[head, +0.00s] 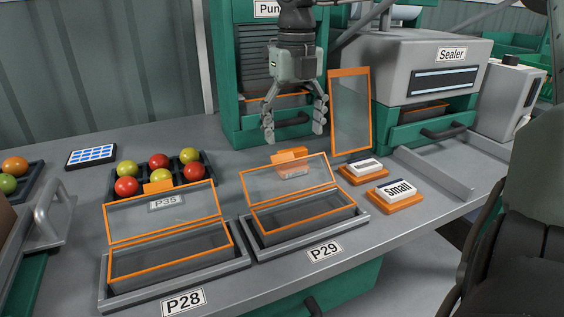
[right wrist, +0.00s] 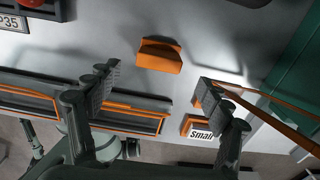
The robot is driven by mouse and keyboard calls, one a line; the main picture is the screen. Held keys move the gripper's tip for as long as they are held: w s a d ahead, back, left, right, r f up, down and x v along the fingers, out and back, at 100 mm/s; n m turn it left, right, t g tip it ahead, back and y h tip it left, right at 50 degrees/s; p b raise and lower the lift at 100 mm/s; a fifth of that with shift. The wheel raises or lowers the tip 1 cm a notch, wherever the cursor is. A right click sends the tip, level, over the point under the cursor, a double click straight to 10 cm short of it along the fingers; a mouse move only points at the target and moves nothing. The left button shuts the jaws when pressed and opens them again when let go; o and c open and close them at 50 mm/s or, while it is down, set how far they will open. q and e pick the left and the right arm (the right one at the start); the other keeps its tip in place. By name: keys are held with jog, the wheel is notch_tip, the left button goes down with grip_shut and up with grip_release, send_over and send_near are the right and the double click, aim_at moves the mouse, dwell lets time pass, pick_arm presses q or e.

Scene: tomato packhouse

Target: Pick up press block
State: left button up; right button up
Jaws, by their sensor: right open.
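The press block, an orange block with a raised back (head: 290,162), lies on the grey table behind tray P29. In the head view I see much of it through the clear raised lid. In the right wrist view the block (right wrist: 159,57) stands in the open, with bare table around it. My right gripper (head: 294,132) is open and empty, pointing down above and behind the block, apart from it. In the right wrist view its fingers (right wrist: 158,82) are spread wide, and the block shows between and beyond the fingertips. My left gripper is not in view.
Orange-rimmed lidded boxes sit in trays P28 (head: 242,262) and P29 (head: 362,212). An orange-framed clear panel (head: 350,112) stands upright right of the gripper. Label blocks, one reading Small (head: 397,191), sit on the right. The green punnet machine (head: 232,120) and Sealer (head: 400,60) stand behind.

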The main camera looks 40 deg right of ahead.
jog(key=f, duration=0.6)
jog(key=shift+w+f+p, duration=0.2)
jog(key=shift+f+p, duration=0.05)
jog(key=shift+p, duration=0.15)
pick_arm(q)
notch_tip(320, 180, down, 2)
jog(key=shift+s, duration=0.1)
pick_arm(e)
jog(key=shift+c, duration=0.2)
jog(key=c, duration=1.2)
jog(key=shift+r, duration=0.15)
jog(key=shift+c, duration=0.2)
